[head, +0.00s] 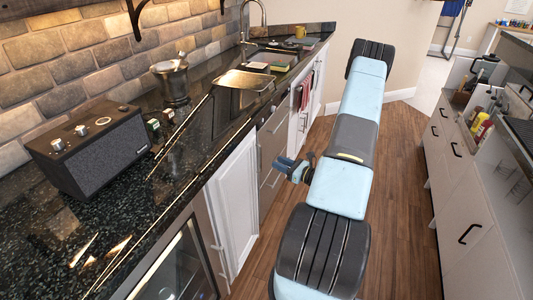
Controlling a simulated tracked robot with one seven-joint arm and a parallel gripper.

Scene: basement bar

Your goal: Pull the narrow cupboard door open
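The narrow cupboard door (236,198) is a white panelled door under the dark counter, between a glass-fronted cooler and a steel-fronted unit. It looks closed or nearly so; I cannot tell if there is a small gap. No handle on it shows clearly. My gripper (284,165) is to the right of the door, in front of the steel-fronted unit, and points left toward the cabinets. It appears apart from the door. The fingers are small and partly hidden by my arm, so I cannot tell whether they are open.
The glass-fronted cooler (178,270) is at the near left, the steel-fronted unit (272,150) beyond the door. A black radio (98,148), metal bucket (172,82) and tray (243,88) stand on the counter (195,125). Wood floor (397,190) is clear toward the right-hand cabinets (462,195).

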